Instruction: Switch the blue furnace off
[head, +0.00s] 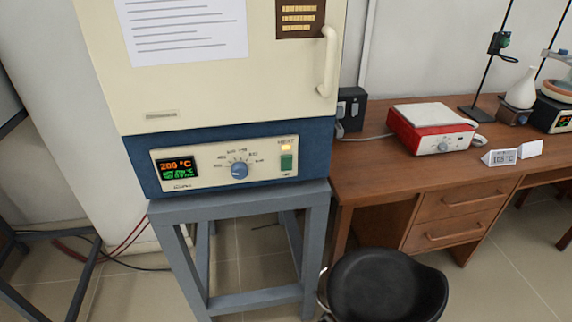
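The blue furnace has a cream upper body and door (210,90) and a blue base (142,166). It stands on a grey-blue metal stand (245,207). Its cream control panel (205,172) carries a lit display (177,169) reading about 200 °C in orange with green figures below. A blue dial (239,170) sits in the panel's middle. To its right are a lit amber lamp (286,147) and a green switch (287,162). The switch's exact position is too small to tell. A cream handle (328,62) is on the door's right. Neither gripper is in view.
A wooden desk (400,184) stands to the right, holding a red hotplate (430,128), label cards (500,157) and a stand with glassware (522,88). A black chair (385,288) is in front of the desk, right of the furnace stand. Cables (120,245) lie on the floor at left.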

